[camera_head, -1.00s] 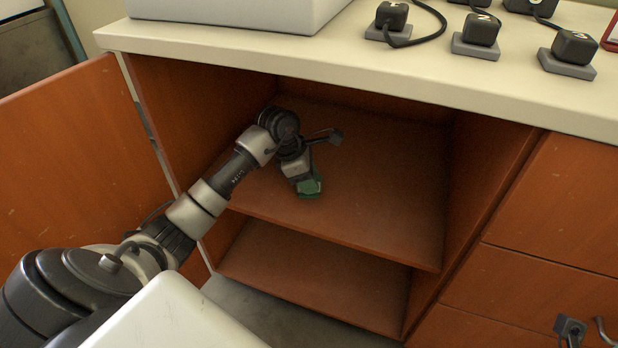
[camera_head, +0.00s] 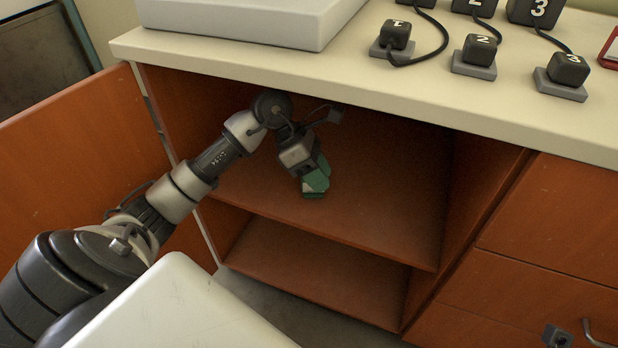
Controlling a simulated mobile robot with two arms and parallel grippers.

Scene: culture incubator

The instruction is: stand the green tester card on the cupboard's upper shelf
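The green tester card (camera_head: 317,182) is inside the open cupboard, over the front part of the upper shelf (camera_head: 390,210). My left gripper (camera_head: 312,176) reaches in from the left and is shut on the card, which sticks out below the gripper body and looks tilted. The fingers are small and partly hidden by the card. I cannot tell whether the card's lower edge touches the shelf. My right gripper is not in view.
The cupboard door (camera_head: 75,165) stands open at the left. A pale countertop (camera_head: 370,85) overhangs the opening, with several black numbered blocks on it. A lower shelf (camera_head: 310,275) lies beneath. Drawers (camera_head: 560,210) are at the right. The upper shelf's right side is clear.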

